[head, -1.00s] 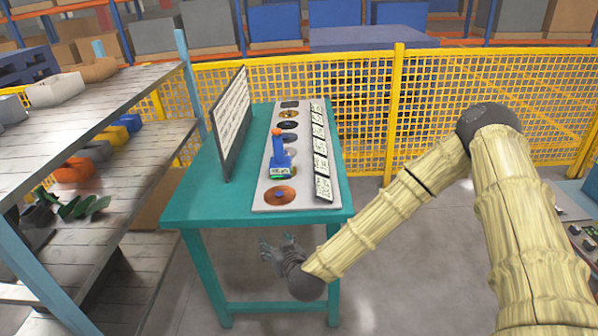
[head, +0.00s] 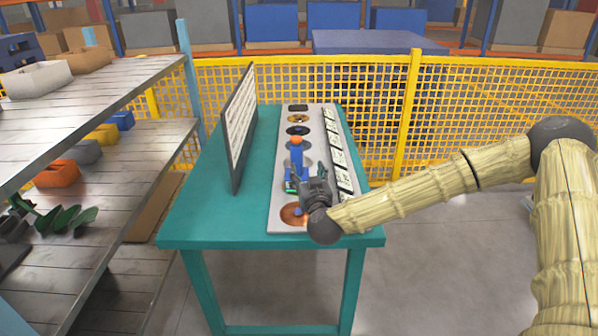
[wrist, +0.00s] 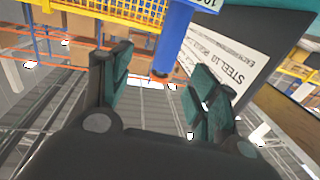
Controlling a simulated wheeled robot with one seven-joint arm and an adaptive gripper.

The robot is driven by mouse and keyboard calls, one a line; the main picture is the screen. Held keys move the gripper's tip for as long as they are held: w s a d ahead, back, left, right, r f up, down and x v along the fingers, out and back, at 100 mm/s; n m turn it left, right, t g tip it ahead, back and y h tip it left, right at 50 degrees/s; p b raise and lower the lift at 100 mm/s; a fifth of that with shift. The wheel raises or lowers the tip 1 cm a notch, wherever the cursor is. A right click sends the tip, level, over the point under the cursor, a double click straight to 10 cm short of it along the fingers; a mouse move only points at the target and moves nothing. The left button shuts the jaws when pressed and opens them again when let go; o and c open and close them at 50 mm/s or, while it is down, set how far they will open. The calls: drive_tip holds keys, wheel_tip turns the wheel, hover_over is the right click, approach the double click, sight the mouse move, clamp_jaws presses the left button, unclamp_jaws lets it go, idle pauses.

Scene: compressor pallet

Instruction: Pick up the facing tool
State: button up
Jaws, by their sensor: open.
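A blue upright tool with an orange ball on top (head: 297,158), which I take to be the facing tool, stands on the light board (head: 276,215) on the teal table. My gripper (head: 306,184) is at the tool's lower part, on its near right side, and hides some of its base. In the wrist view the tool's blue shaft (wrist: 175,38) shows between and beyond the two open fingers (wrist: 158,68). I cannot tell whether either finger touches it. Nothing is held.
A copper-coloured disc (head: 290,217) lies at the board's near end, below my gripper. A tall dark panel with a white sheet (head: 238,125) stands to the left. A row of label plates (head: 337,150) runs along the right. A yellow mesh fence (head: 470,105) stands behind.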

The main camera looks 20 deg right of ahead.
sight(298, 156)
drive_tip(key=w, duration=0.5)
drive_tip(key=shift+w+d+f+p, duration=0.1)
drive_tip(key=shift+w+p, duration=0.2)
drive_tip(key=shift+w, duration=0.1)
drive_tip(key=shift+w+a, duration=0.2)
drive_tip(key=shift+w, duration=0.55)
drive_tip(key=shift+w+d+p, duration=0.15)
drive_tip(key=shift+w+p, duration=0.45)
drive_tip(key=shift+w, duration=1.7)
drive_tip(key=shift+c, duration=0.2)
clamp_jaws()
drive_tip(key=shift+d+r, duration=0.1)
drive_tip(key=shift+r, duration=0.15)
